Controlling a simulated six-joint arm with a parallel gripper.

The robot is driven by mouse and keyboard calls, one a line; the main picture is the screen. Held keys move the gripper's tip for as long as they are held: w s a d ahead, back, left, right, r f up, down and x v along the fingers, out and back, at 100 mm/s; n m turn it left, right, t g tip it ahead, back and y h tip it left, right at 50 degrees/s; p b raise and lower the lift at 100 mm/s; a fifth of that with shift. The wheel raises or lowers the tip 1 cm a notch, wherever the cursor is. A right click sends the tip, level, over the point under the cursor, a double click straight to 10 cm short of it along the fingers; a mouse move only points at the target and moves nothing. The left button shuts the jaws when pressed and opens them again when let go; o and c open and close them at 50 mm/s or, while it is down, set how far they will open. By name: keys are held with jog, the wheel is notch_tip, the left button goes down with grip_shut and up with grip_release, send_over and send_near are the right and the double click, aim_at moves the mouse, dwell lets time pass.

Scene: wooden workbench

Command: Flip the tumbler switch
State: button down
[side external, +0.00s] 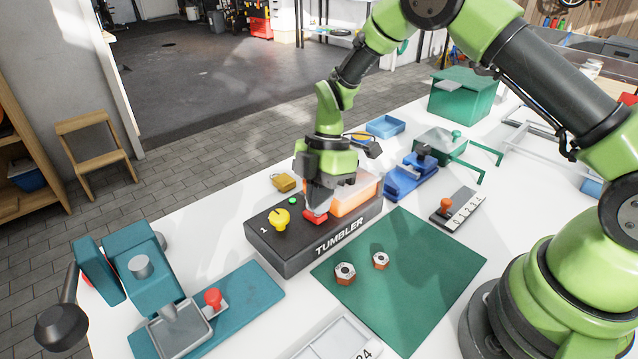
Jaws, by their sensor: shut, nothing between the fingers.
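The tumbler switch box (285,252) is a dark block labelled TUMBLER on the white bench. A yellow knob (279,219) stands on its left part, beside a "1" mark and a small green dot. A red piece (314,216) lies on the box's top, just under my fingertips. An orange glowing block (355,197) sits on the right part of the box. My gripper (317,207) points down over the middle of the box, shut and empty. Its tips are at or very close to the red piece; I cannot tell if they touch. The gripper hides part of the box's top.
A green mat (430,262) with two hex nuts lies in front of the box. A teal press (165,270) stands at left. A yellow padlock (284,182) is behind the box. A blue fixture (410,178) and a slider with digits (459,208) stand at right.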

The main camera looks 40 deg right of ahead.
jog(key=a+v, duration=0.1)
jog(key=v, duration=1.2)
jog(key=shift+w+r, duration=0.4)
jog(key=shift+r, duration=0.1)
jog(key=s+r+m+t, duration=0.4)
jog(key=s+r+m, duration=0.6)
jog(key=r, duration=0.1)
jog(key=s+d+m+t+h, duration=0.1)
jog(key=s+m+t, duration=0.3)
jog(key=s+m, duration=0.7)
jog(key=shift+s+m+t, duration=0.4)
jog(key=shift+s, duration=0.55)
